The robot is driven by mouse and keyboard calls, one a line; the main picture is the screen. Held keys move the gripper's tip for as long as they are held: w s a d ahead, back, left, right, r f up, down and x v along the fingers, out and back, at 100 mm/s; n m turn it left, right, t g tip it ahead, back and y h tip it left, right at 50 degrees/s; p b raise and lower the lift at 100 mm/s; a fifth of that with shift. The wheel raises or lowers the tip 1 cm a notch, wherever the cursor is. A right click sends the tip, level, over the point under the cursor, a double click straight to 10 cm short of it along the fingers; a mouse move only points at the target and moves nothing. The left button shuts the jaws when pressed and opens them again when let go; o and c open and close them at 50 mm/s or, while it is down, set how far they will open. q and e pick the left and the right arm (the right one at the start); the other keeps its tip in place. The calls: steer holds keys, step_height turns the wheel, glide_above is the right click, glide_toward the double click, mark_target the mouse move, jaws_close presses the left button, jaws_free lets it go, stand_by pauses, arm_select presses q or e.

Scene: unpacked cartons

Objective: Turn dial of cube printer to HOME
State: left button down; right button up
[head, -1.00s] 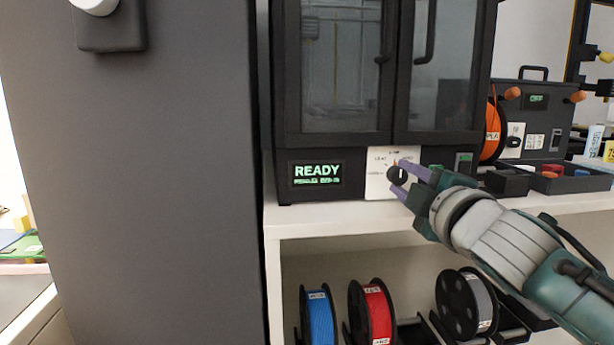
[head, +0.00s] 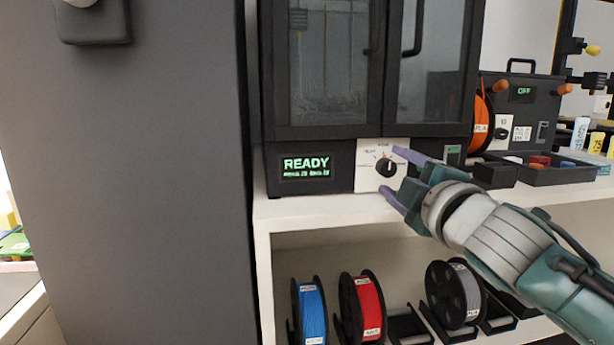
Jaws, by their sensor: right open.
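The cube printer (head: 310,133) is a black cabinet with two glass doors on a white shelf. Its display (head: 306,166) reads READY. Right of the display is a white panel (head: 367,181) with small printed labels, one at the top appearing to read HOME. The black dial (head: 387,168) sits on this panel, with a light mark on its face; its exact setting is too small to tell. My right gripper (head: 390,172) is open, its two purple fingers above and below the dial at its right side. I cannot tell whether they touch it. My left gripper is not in view.
A large dark grey cabinet (head: 130,190) stands at the left. Blue (head: 310,312), red (head: 369,306) and grey (head: 458,292) spools stand on the lower shelf. Right of the printer are an orange spool (head: 482,122), a dark box reading OFF (head: 522,100) and a tray (head: 550,174).

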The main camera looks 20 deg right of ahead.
steer(key=p+v, duration=0.1)
steer(key=v, duration=0.8)
steer(key=s+a+r+m+g+y+p, duration=0.1)
steer(key=s+a+r+m+g+p, duration=0.3)
steer(key=s+p, duration=0.4)
steer(key=s+a+r+m+g+y+p, duration=0.25)
steer(key=s+a+r+g+p, duration=0.2)
steer(key=s+p, duration=0.35)
steer(key=s+a+r+m+g+y+p, duration=0.1)
steer(key=s+a+r+m+g+p, duration=0.35)
steer(key=p, duration=0.55)
step_height(320, 180, up, 35)
steer(key=s+d+g+p, duration=0.1)
steer(key=s+p, duration=0.1)
steer(key=p, duration=3.4)
steer(key=shift+s+r+n, duration=0.15)
steer(key=shift+s+n, duration=0.05)
steer(key=shift+n, duration=0.1)
steer(key=shift+d, duration=0.15)
